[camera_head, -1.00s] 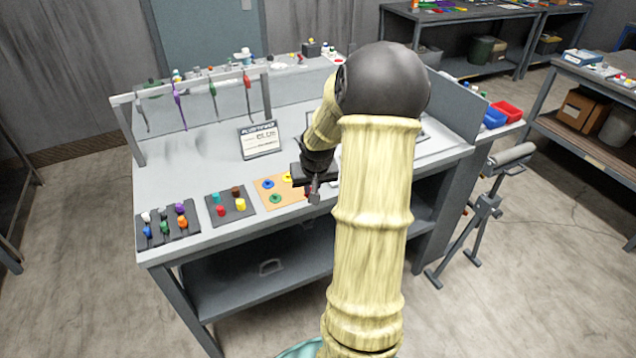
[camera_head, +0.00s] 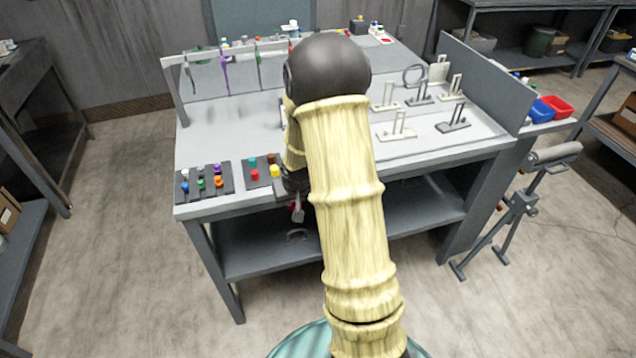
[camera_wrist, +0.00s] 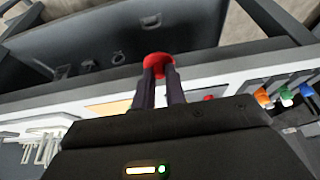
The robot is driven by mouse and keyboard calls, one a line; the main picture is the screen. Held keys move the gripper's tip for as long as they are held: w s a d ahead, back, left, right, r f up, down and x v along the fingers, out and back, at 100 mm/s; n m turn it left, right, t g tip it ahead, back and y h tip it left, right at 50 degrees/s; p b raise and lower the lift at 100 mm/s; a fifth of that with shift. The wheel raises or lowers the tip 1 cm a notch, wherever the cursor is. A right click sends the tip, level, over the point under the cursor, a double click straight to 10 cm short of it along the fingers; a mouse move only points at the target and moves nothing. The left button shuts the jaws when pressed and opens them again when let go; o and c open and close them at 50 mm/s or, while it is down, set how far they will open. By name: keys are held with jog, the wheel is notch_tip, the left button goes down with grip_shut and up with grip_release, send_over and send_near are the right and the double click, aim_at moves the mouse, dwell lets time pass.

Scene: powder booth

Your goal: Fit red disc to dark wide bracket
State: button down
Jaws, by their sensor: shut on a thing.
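My gripper (camera_head: 297,212) hangs at the bench's front edge, mostly below my dark wrist. In the wrist view my gripper (camera_wrist: 162,75) is shut on the red disc (camera_wrist: 157,60), which shows as a round red cap at the fingertips. Only a small red spot of it shows in the head view. Two dark brackets stand on the bench's right half: one near the front right (camera_head: 453,122), one farther back (camera_head: 420,96). Which is the wide one is hard to tell at this size. The disc is well apart from both.
Pale brackets (camera_head: 398,130) stand among the dark ones. Dark trays with coloured knobs (camera_head: 220,182) lie at the bench's front left. A grey side panel (camera_head: 482,80) closes the right side. A roller stand (camera_head: 520,200) stands on the floor at right. My arm hides the bench middle.

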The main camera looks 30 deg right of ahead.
jog(key=s+a+f+n, duration=0.1)
jog(key=a+f, duration=0.4)
jog(key=a, duration=0.6)
jog(key=shift+a+n+y, duration=0.25)
jog(key=shift+n+y, duration=0.15)
jog(key=shift+n, duration=0.3)
jog(key=shift+f, duration=0.1)
